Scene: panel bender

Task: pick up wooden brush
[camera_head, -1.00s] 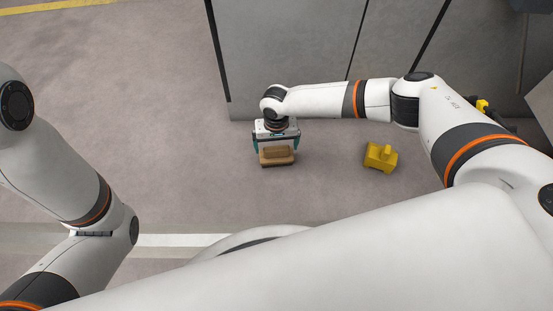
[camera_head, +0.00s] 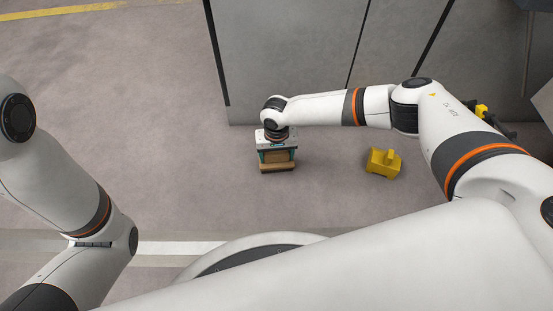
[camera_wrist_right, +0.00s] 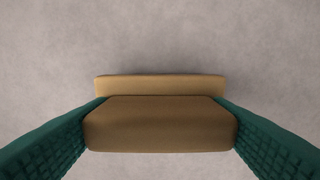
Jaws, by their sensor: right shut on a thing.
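The wooden brush (camera_head: 278,167) is a brown block with a raised upper part, on or just above the floor, left of centre in the head view. My right gripper (camera_head: 277,157) is over it, pointing down, with its teal fingers shut on the raised part. In the right wrist view the brush (camera_wrist_right: 160,125) lies between the two green ribbed fingers, which touch its ends. Whether its underside touches the floor cannot be told. My left arm shows at the left of the head view, but its gripper is out of the picture.
A yellow block-shaped object (camera_head: 383,163) stands on the floor right of the brush. A grey machine panel (camera_head: 290,60) rises behind my right gripper. The floor (camera_head: 120,130) to the left is clear.

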